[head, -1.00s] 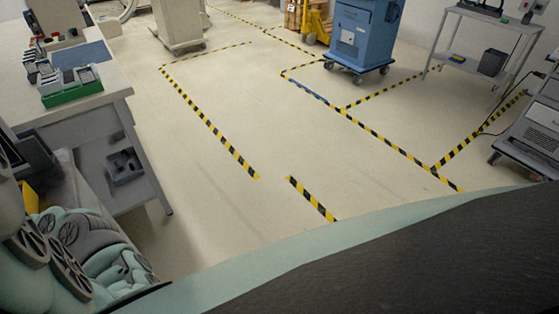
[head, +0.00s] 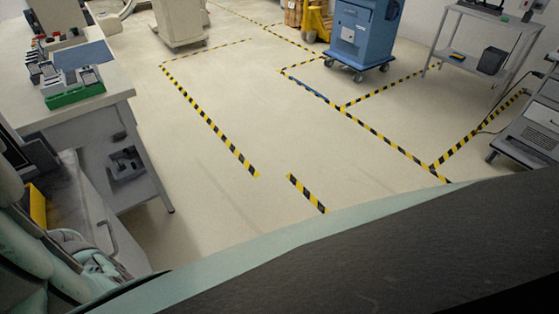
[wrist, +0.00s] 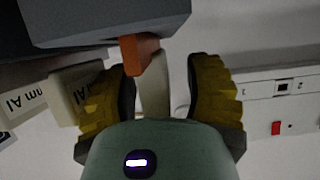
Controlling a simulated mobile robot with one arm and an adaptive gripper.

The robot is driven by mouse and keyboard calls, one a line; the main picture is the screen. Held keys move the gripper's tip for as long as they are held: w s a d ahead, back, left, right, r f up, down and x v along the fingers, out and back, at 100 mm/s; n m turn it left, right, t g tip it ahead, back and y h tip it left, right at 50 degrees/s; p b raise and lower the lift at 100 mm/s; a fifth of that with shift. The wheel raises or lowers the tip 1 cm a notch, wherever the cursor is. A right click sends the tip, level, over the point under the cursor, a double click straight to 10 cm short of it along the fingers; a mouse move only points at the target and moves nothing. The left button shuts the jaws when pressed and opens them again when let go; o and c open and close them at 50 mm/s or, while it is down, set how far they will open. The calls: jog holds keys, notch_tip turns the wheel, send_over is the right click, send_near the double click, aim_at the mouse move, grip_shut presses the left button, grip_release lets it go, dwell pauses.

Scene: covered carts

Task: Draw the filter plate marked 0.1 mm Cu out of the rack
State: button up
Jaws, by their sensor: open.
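In the wrist view my gripper (wrist: 160,78) is open, with a yellow-padded finger on each side. A pale tab (wrist: 154,95) stands in the gap between the fingers, and an orange piece (wrist: 140,53) shows just above it, below a dark grey block. I cannot see whether either finger touches the tab. To the left are pale tags marked "mm Al" (wrist: 24,103), seen upside down. No "0.1 mm Cu" marking is readable. In the head view the green rack (head: 77,95) with upright plates sits on the bench at left; my gripper is out of that view.
The dark grey block (wrist: 105,20) fills the top of the wrist view. A white panel with a red switch (wrist: 276,128) is at right. In the head view the bench (head: 110,78) also holds a blue mat (head: 82,55). The floor beside it is clear; a blue cart (head: 360,35) stands farther off.

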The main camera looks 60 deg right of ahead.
jog(key=shift+o, duration=0.3)
grip_shut()
dwell(0.3)
